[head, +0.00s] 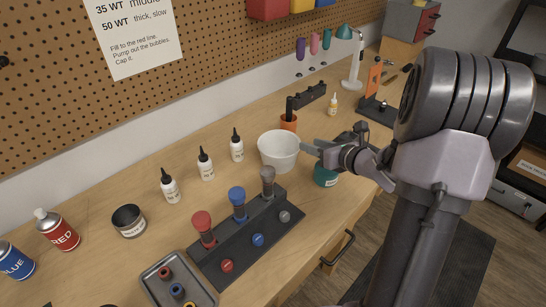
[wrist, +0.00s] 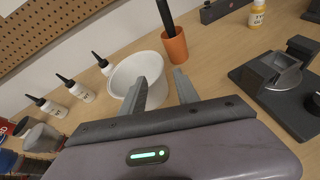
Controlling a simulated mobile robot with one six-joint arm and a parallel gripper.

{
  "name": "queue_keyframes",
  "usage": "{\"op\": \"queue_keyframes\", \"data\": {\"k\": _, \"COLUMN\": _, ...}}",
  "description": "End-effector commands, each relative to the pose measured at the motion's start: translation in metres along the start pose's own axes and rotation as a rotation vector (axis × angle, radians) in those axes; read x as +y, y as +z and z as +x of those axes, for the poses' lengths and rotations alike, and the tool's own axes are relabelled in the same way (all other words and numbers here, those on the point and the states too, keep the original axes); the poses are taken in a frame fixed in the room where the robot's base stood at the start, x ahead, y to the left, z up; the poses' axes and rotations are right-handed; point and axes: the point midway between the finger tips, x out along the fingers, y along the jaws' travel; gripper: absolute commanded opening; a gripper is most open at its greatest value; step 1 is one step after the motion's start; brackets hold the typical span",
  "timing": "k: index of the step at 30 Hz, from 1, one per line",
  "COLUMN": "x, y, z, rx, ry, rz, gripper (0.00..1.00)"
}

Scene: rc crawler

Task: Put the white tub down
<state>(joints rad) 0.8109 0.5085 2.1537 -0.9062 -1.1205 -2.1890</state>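The white tub (head: 279,152) appears to stand upright on the wooden bench, behind the dark rack of colored plungers. It also shows in the wrist view (wrist: 124,74), open side up and empty as far as I can see. My gripper (head: 308,146) is at the tub's right side. In the wrist view my gripper's fingers (wrist: 164,82) are spread apart, one over the tub's opening and one outside its right side, with a gap between them. The fingers partly hide the near side of the tub.
A teal jar (head: 326,176) stands just below my gripper. An orange cup (head: 288,122) stands close behind the tub. Several white dropper bottles (head: 237,146) line the bench to the left. The plunger rack (head: 247,240) is in front.

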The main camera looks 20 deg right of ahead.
Motion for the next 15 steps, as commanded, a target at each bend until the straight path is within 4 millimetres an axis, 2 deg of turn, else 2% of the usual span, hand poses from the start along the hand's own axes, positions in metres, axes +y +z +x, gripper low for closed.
{"op": "queue_keyframes", "data": {"k": 1, "x": 0.001, "y": -0.003, "z": 0.014, "rx": 0.000, "ry": 0.003, "rz": -0.001, "gripper": 0.37}}
{"op": "queue_keyframes", "data": {"k": 3, "x": 0.000, "y": -0.002, "z": 0.028, "rx": 0.000, "ry": 0.001, "rz": 0.000, "gripper": 0.37}}
{"op": "queue_keyframes", "data": {"k": 8, "x": 0.000, "y": -0.001, "z": 0.047, "rx": 0.000, "ry": -0.001, "rz": 0.002, "gripper": 0.37}}
{"op": "queue_keyframes", "data": {"k": 12, "x": 0.001, "y": -0.002, "z": 0.078, "rx": 0.000, "ry": 0.000, "rz": 0.001, "gripper": 0.37}}
{"op": "queue_keyframes", "data": {"k": 15, "x": 0.000, "y": -0.001, "z": 0.093, "rx": 0.000, "ry": -0.002, "rz": 0.001, "gripper": 0.37}}
